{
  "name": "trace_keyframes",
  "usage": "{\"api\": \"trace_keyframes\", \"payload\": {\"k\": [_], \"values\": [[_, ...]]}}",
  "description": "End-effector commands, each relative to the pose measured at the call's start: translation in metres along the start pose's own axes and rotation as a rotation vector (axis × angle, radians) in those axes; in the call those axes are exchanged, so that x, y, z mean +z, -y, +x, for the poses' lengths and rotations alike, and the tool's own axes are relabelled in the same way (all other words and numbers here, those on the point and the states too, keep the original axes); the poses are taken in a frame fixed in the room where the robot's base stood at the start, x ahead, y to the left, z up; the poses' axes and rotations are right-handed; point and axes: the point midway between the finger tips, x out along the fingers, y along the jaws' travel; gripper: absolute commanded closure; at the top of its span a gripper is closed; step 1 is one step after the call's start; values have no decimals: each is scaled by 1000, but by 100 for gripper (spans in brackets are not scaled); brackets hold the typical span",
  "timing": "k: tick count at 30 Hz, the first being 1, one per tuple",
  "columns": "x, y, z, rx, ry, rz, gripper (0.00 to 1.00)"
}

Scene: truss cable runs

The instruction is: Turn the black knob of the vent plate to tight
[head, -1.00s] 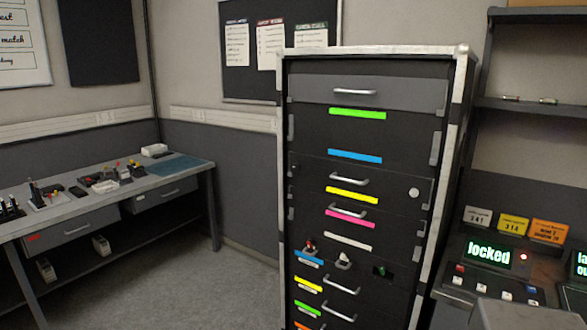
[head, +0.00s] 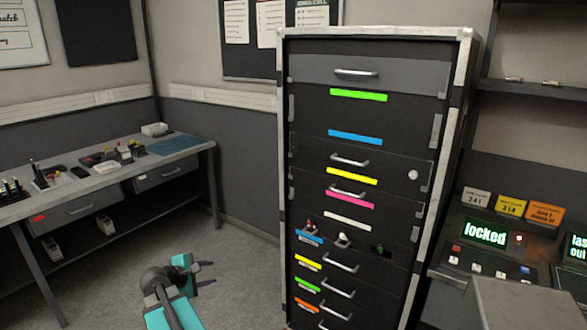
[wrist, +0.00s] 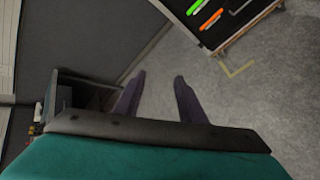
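A tall black rack (head: 288,240) with a pale frame stands right of centre in the head view. One of its lower panels carries a row of small knobs: a reddish one (head: 309,227), a white one (head: 343,240) and a dark, greenish-black one (head: 380,250). I cannot tell which panel is the vent plate, nor read the dark knob's setting. My gripper (head: 208,272) is at the lower left of the rack in the head view, apart from it. In the wrist view its two dark fingers (wrist: 158,92) are spread with only floor between them.
A grey workbench (head: 180,158) with tools stands at the left. A console with a "locked" display (head: 485,231) stands right of the rack, under a shelf (head: 540,87). Several metal drawer handles stick out from the rack front. Floor (head: 235,285) is clear between bench and rack.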

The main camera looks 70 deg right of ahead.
Motion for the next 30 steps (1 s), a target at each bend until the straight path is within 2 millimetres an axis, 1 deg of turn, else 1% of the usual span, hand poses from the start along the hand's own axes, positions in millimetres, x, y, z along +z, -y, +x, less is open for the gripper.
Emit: {"api": "trace_keyframes", "payload": {"k": [1,3,5,6,8,9,11,12,14,15,18,21,24,27,30], "values": [[19,-26,0,35,24,-5,63],[45,-56,-1,81,61,-23,63],[68,-82,-2,118,96,-39,63],[84,-99,-4,144,121,-50,63],[108,-124,-8,180,159,-68,63],[125,-139,-10,202,187,-79,63],[151,-162,-15,234,231,-98,63],[169,-177,-20,254,261,-111,63],[196,-199,-27,283,308,-131,63],[214,-212,-32,300,339,-144,63],[254,-240,-46,336,414,-175,63],[286,-260,-58,359,477,-202,63],[307,-273,-66,373,518,-221,63],[317,-278,-71,380,539,-230,63],[320,-280,-72,381,545,-234,63]]}}
